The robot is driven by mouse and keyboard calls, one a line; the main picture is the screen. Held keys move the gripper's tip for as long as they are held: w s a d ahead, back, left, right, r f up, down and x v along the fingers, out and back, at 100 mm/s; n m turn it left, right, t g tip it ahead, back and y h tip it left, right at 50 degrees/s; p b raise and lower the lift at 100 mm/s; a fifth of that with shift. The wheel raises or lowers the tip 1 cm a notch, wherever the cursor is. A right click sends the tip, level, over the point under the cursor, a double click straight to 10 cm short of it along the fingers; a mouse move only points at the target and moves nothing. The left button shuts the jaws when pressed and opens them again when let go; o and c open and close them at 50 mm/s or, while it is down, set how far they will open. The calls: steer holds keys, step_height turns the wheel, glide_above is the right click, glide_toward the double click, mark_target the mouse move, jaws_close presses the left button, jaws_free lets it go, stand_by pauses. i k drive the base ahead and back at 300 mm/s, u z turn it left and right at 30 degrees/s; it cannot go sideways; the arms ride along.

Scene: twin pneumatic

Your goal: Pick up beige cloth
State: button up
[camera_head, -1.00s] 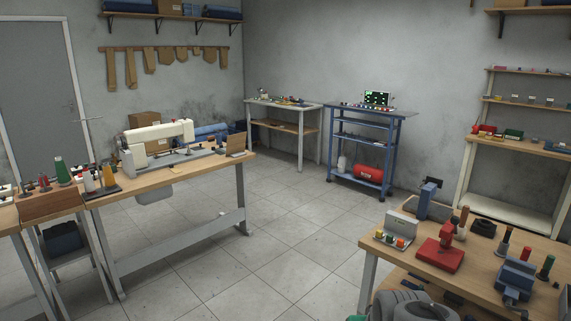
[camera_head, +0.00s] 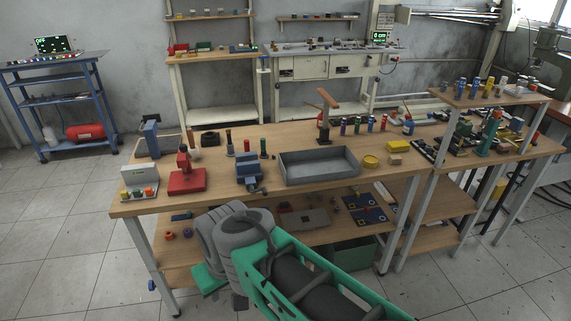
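I cannot make out a beige cloth in the current head view. A wooden workbench (camera_head: 140,205) stands in front of me, with a lower shelf. A flat greyish piece (camera_head: 305,218) lies on that shelf; I cannot tell what it is made of. My own arm, grey and green, fills the bottom centre in front of the bench.
On the bench are a red press-like tool (camera_head: 187,182), a blue vise (camera_head: 249,172), an empty-looking grey tray (camera_head: 318,166) and a yellow block (camera_head: 398,146). A blue cart (camera_head: 62,100) stands at the left. The tiled floor at left (camera_head: 60,210) is clear.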

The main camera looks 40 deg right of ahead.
mark_target(394, 159)
steer(key=z, duration=2)
